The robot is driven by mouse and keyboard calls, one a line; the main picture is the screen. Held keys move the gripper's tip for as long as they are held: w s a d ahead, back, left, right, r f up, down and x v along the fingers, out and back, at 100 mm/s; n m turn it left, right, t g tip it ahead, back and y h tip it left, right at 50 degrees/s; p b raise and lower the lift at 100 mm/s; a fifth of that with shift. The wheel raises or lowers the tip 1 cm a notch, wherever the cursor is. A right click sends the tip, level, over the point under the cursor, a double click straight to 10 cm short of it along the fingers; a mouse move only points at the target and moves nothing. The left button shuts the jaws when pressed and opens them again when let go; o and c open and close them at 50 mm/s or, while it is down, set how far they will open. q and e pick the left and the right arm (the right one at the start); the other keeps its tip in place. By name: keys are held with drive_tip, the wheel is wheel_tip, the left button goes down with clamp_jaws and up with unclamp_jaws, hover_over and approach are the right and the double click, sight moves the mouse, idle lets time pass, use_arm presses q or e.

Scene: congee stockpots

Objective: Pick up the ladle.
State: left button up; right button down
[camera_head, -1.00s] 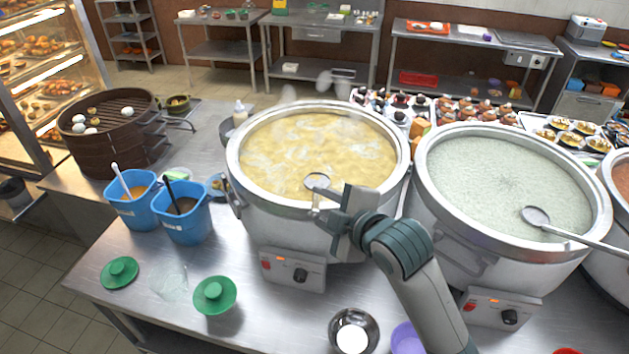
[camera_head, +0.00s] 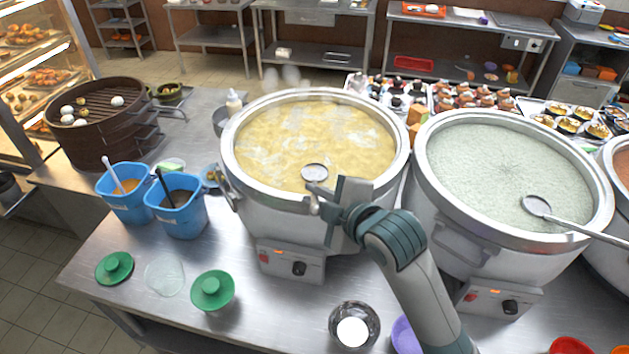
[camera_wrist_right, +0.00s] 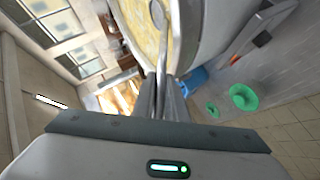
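A metal ladle (camera_head: 314,174) has its round bowl over the near side of the yellow congee in the left stockpot (camera_head: 240,185). Its handle runs down past the near rim to my right gripper (camera_head: 328,204). In the right wrist view, the ladle handle (camera_wrist_right: 163,50) runs between the two fingers of the gripper (camera_wrist_right: 163,98), which are close together on it. The handle's lower end is hidden by the fingers. Whether the bowl touches the congee is unclear. My left gripper is in neither view.
A second stockpot (camera_head: 440,215) with pale congee and another ladle (camera_head: 538,206) stands to the right. The counter's front left is partly free.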

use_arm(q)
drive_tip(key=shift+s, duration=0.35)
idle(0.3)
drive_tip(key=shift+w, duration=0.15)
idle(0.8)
use_arm(e)
drive_tip(key=shift+r, duration=0.15)
